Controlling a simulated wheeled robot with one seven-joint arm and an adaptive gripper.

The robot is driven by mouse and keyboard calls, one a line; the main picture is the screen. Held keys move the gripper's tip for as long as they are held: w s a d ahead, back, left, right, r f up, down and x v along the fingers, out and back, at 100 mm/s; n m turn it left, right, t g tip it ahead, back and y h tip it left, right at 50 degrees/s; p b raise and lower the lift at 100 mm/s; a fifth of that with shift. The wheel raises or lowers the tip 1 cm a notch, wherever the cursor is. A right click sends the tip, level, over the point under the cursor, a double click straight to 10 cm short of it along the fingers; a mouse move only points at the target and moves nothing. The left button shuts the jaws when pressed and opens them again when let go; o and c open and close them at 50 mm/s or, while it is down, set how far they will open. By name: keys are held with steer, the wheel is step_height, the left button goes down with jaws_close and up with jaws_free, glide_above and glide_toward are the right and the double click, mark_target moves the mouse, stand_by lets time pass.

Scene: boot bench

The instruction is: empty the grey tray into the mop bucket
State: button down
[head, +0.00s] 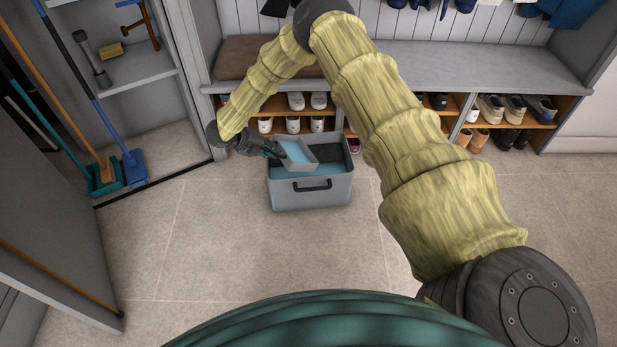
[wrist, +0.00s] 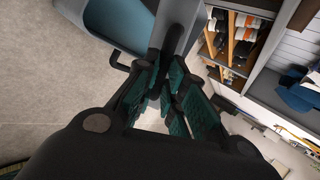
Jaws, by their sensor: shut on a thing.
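The mop bucket (head: 312,197) is a grey rectangular tub with a dark handle, standing on the floor in front of the bench. Blue water shows inside it, and a dark part sits at its right back. The small grey tray (head: 307,164) is above the bucket's opening, tilted, with light blue inside. My gripper (head: 273,150) is shut on the tray's left end. In the wrist view the fingers (wrist: 168,88) close on a grey piece of the tray (wrist: 181,25), with the bucket (wrist: 78,12) beyond. How much liquid is in the tray I cannot tell.
The boot bench (head: 440,75) with shoe shelves stands behind the bucket. A cabinet door (head: 60,235) stands at the lower left. The floor before the bucket is clear.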

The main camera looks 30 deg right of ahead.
steer(key=shift+r, duration=0.15)
stand_by(0.3)
steer(key=shift+d+r+y+p, duration=0.8)
steer(key=shift+r+p, duration=0.1)
steer(key=shift+p, duration=0.55)
steer(key=shift+s+r, duration=0.1)
steer(key=shift+d+r+p, duration=0.1)
steer(key=shift+d+p, duration=0.05)
steer(key=shift+p, duration=0.15)
steer(key=shift+d+r+y+p, duration=0.6)
steer(key=shift+y+p, duration=0.1)
steer(key=shift+p, duration=0.15)
steer(key=shift+d, duration=0.15)
steer(key=shift+d+r+y+p, duration=0.15)
steer(key=shift+y+p, duration=0.15)
steer(key=shift+s+d+r+y+p, duration=0.15)
steer(key=shift+d+r+y+p, duration=0.3)
steer(key=shift+d+y+p, duration=0.25)
steer(key=shift+d+r, duration=0.1)
steer(key=shift+d, duration=0.2)
